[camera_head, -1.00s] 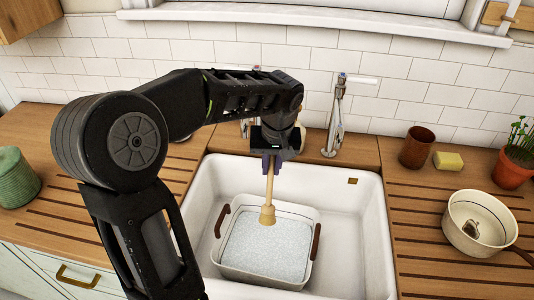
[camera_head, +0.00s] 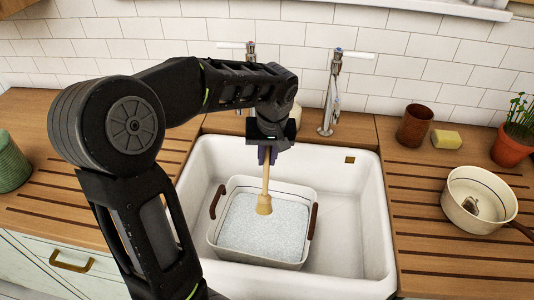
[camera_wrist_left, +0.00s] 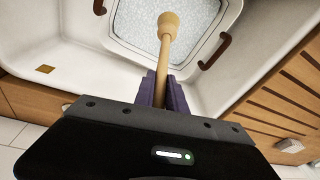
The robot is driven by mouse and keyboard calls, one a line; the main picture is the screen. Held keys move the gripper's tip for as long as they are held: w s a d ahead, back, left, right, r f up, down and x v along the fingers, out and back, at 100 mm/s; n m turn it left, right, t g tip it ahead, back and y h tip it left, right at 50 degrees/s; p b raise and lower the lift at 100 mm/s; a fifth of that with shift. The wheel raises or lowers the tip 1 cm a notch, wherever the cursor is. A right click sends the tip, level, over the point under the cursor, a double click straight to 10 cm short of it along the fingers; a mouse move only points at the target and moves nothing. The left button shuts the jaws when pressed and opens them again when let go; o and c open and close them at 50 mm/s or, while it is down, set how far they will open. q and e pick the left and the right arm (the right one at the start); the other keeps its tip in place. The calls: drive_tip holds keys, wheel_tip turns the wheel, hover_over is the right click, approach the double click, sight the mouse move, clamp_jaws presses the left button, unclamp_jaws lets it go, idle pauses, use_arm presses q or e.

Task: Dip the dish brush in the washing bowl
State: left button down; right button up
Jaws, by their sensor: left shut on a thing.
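The dish brush (camera_head: 265,190) has a pale wooden handle and a wider head that points down. My left gripper (camera_head: 267,156) is shut on the upper end of its handle. The washing bowl (camera_head: 262,258) is a white tub with two brown handles, standing in the white sink and filled with pale, speckled water. In the head view the brush head appears over the water; I cannot tell whether it touches it. The left wrist view shows the brush (camera_wrist_left: 166,38) reaching out from between the purple fingers (camera_wrist_left: 162,90) toward the bowl (camera_wrist_left: 160,58). My right gripper is not in view.
The sink (camera_head: 350,220) has free room right of the bowl. Two taps (camera_head: 333,95) stand behind it. On the right wooden counter are a brown cup (camera_head: 414,125), a yellow sponge (camera_head: 446,140), a potted plant (camera_head: 511,147) and a white pan (camera_head: 462,215). A green jar (camera_head: 10,165) stands left.

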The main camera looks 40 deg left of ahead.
use_arm(q)
drive_tip(key=s+d+b+x, duration=0.1)
drive_tip(key=b+x, duration=0.7)
drive_tip(key=x, duration=0.2)
drive_tip(key=shift+d+f, duration=0.25)
drive_tip(key=shift+d, duration=0.05)
drive_tip(key=shift+r, duration=0.15)
idle(0.3)
drive_tip(key=shift+w+a+r+p+v, duration=0.1)
drive_tip(key=shift+w+a+p+v, duration=0.2)
drive_tip(key=shift+p+v, duration=1.4)
drive_tip(key=shift+w+a+r+p+v, duration=0.1)
drive_tip(key=shift+a+p+v, duration=0.25)
drive_tip(key=shift+p+v, duration=1.25)
drive_tip(key=shift+w+a+r+p+v, duration=0.1)
drive_tip(key=shift+w+a+p+v, duration=0.2)
drive_tip(key=shift+p+v, duration=1.4)
drive_tip(key=shift+s+d+r+b, duration=0.1)
drive_tip(key=shift+s+r+b, duration=0.05)
drive_tip(key=shift+r+b, duration=0.5)
